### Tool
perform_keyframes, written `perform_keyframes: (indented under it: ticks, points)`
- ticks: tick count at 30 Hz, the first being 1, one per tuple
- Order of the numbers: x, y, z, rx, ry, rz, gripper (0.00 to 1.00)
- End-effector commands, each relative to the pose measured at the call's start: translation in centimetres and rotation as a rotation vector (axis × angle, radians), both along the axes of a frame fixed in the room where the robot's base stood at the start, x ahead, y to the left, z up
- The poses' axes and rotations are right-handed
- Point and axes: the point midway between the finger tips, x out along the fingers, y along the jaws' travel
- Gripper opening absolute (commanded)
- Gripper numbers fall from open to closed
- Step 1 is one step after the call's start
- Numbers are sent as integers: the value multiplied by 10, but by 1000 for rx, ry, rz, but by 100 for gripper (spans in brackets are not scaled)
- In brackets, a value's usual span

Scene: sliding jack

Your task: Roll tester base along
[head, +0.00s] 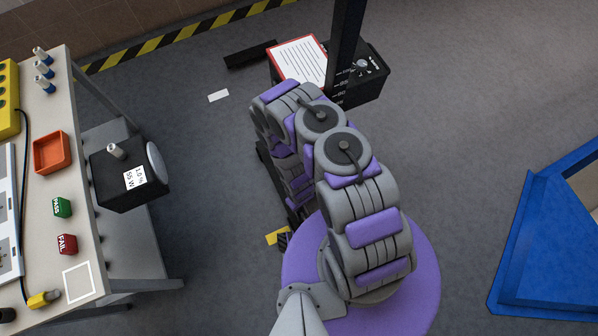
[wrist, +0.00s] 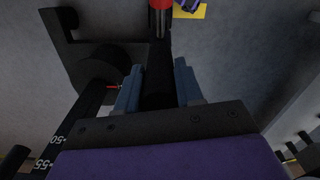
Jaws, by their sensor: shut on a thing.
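The tester base (head: 363,88) is a black wheeled-looking unit at the upper middle of the head view, with a dial on top and a tall dark post (head: 346,40) rising from it. My arm covers part of its near side. In the wrist view my gripper (wrist: 158,85) is shut on a black bar (wrist: 160,60) that runs between its two blue-grey fingers, with a red end at the top. A black bracket with a round part (wrist: 95,70) lies left of the fingers, and a numbered scale (wrist: 60,140) is at lower left. The head view hides my gripper behind the arm.
A bench (head: 95,235) with an orange tray (head: 51,152) and a black box (head: 120,180) at its edge stands at left. A blue frame (head: 545,240) is at right. Yellow-black floor tape (head: 160,42) runs along the back. The floor right of the base is clear.

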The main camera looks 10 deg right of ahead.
Motion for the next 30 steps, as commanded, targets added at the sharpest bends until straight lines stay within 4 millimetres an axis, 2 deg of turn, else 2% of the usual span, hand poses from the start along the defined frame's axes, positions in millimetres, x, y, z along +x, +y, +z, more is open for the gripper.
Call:
perform_keyframes:
  ticks: [4,5,12,22,26,30]
  points:
    - [2,1,0,2,-4,0,0]
    - [2,1,0,2,-4,0,39]
    - [1,1,0,1,-3,0,61]
    - [1,0,6,1,-2,0,61]
    - [2,0,24,0,-4,1,61]
    - [2,0,51,-1,-3,2,61]
